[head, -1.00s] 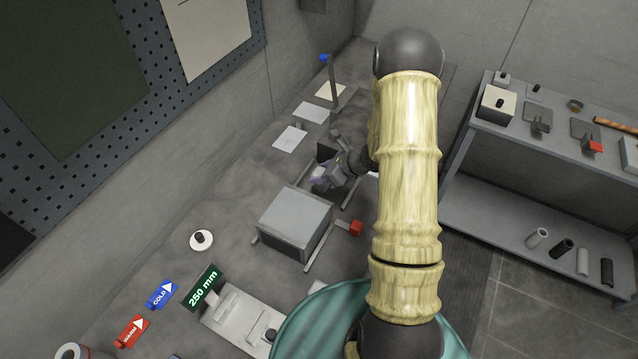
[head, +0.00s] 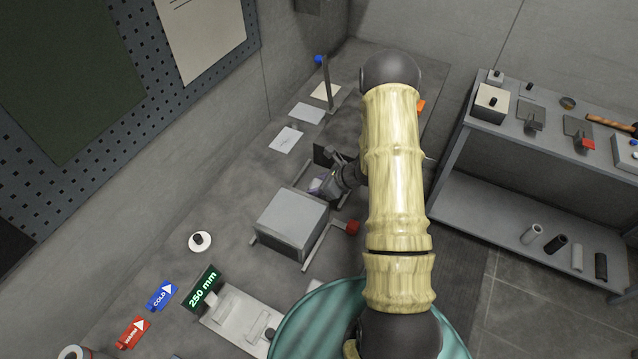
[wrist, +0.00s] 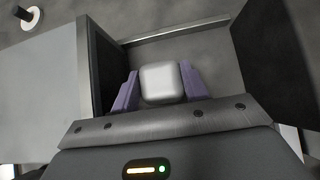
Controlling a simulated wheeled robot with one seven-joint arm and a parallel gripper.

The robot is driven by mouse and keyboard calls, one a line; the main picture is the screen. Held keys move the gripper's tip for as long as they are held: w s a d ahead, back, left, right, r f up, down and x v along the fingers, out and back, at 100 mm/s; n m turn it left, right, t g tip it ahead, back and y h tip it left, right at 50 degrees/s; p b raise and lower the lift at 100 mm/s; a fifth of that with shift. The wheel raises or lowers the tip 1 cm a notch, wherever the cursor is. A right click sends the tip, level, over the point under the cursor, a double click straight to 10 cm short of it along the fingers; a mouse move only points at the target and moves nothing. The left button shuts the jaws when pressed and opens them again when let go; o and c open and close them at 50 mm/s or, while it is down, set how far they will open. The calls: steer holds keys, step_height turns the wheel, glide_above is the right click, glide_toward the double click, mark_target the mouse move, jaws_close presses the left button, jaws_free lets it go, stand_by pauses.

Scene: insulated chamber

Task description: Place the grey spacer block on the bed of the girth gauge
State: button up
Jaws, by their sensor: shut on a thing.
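The grey spacer block (wrist: 162,82) is pale, with rounded edges, and sits between the purple fingers of my gripper (wrist: 160,88) in the wrist view. My gripper is shut on it. In the head view my gripper (head: 322,187) is low, between a large grey box (head: 291,222) and an upright dark plate (head: 324,156). I take this frame with rails to be the girth gauge. In the wrist view its grey floor (wrist: 185,48) shows beyond the block, the box side at left and the dark plate (wrist: 275,55) at right. I cannot tell whether the block touches the floor.
A red knob (head: 352,227) sticks out beside the box. A green 250 mm display (head: 203,287) stands on a pale fixture nearer me. A white round piece with a black knob (head: 200,241) lies at left. A shelf (head: 540,125) with several parts stands at right.

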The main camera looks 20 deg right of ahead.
steer(key=shift+f, duration=0.2)
steer(key=o, duration=1.1)
steer(key=shift+r, duration=0.2)
steer(key=shift+s+d+r, duration=0.2)
steer(key=shift+d+r, duration=0.15)
steer(key=b+v, duration=0.2)
steer(key=v, duration=0.9)
steer(key=shift+s+a, duration=0.1)
steer(key=shift+r, duration=0.1)
